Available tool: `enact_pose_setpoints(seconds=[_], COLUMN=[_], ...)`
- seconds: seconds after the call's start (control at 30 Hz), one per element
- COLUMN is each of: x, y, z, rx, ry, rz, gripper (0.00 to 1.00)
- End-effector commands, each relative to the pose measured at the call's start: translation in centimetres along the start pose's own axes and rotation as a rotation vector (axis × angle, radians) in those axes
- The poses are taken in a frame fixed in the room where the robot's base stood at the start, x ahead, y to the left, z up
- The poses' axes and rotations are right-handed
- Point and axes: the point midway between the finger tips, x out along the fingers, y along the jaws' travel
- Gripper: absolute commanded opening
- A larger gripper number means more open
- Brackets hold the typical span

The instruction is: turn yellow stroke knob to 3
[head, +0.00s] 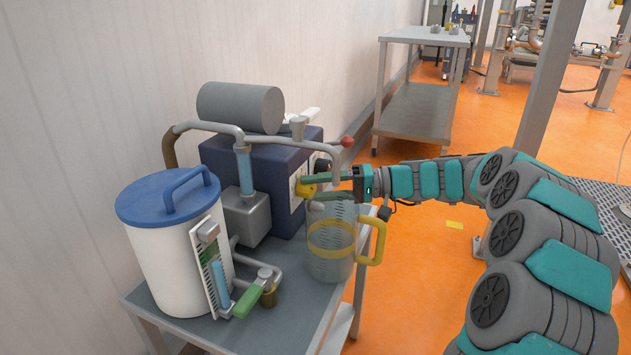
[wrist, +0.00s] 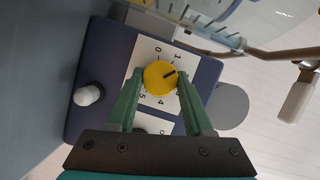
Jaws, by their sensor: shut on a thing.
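The yellow stroke knob (wrist: 160,78) sits on a white dial plate (wrist: 148,49) on the blue pump housing. It also shows in the head view (head: 304,190). My gripper (wrist: 161,76) is shut on the knob, with one green finger on each side. The knob's dark pointer mark points to the right and slightly up in the wrist view, a little past the 1. The 0, 1, 4 and 5 are readable. The numbers between 1 and 4 are hidden by the right finger. In the head view my gripper (head: 308,187) reaches the panel from the right.
A clear jug (head: 330,262) with a yellow handle stands just below my gripper. A white drum (head: 160,262) with a blue lid is at left. A red-tipped lever (head: 347,141) is close above my gripper. A black knob (head: 322,165) is near too. The orange floor to the right is mostly open.

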Motion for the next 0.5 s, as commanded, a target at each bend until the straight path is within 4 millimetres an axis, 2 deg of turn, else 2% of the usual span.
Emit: enact_pose_setpoints(seconds=[0.5], x=[0.08], y=[0.06], z=[0.00], rx=[0.458], ry=[-0.001], rz=[-0.189], gripper=[0.00])
